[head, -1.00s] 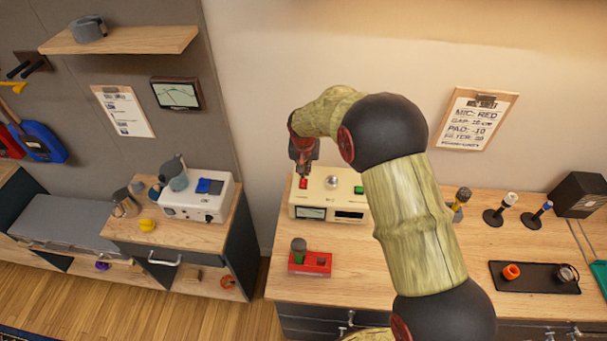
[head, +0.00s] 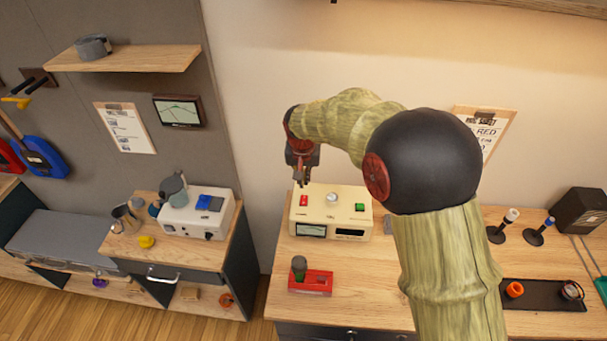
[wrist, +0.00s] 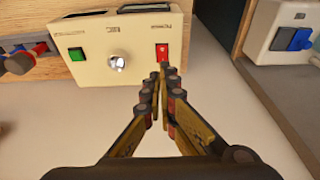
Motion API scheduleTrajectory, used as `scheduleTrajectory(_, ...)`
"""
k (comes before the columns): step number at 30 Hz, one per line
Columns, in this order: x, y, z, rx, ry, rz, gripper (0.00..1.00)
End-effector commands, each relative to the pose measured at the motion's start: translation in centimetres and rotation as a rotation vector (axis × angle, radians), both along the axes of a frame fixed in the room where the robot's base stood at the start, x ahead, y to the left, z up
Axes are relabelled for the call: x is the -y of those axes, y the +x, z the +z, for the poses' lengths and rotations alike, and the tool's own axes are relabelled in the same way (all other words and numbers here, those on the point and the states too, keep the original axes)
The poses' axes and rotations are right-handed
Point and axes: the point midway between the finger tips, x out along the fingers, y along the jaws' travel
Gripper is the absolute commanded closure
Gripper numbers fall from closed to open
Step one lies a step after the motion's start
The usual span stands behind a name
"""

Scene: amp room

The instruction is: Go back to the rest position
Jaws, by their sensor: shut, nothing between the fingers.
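My gripper (head: 301,180) is above the back left of a cream box (head: 330,212) on the wooden counter (head: 375,291). In the wrist view my gripper (wrist: 161,72) has its fingertips together with nothing between them. The fingertips appear close to the red switch (wrist: 162,52) on the cream box; whether they touch it cannot be told. The box also has a silver knob (wrist: 117,61) and a green button (wrist: 76,54). My arm covers part of the counter on the right.
A red box (head: 310,282) with a dark knob stands in front of the cream box. Microphones on stands (head: 538,231), a black tray (head: 543,295) and a dark speaker (head: 580,209) are at the right. A white machine (head: 197,214) sits on the left cabinet.

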Motion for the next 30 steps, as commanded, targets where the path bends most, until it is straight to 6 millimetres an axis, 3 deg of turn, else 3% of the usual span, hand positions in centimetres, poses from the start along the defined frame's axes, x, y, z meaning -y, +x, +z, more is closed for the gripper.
scheduleTrajectory(11, 0.1, -0.5, -0.3, -0.02, -0.019, 0.071, 1.0)
scheduleTrajectory(15, 0.8, -4.5, -2.3, -0.109, -0.042, 0.156, 1.0)
scheduleTrajectory(26, 4.6, -15.8, 1.2, -0.151, -0.036, 0.287, 1.0)
scheduleTrajectory(30, 6.6, -20.7, 2.6, -0.12, -0.025, 0.309, 1.0)
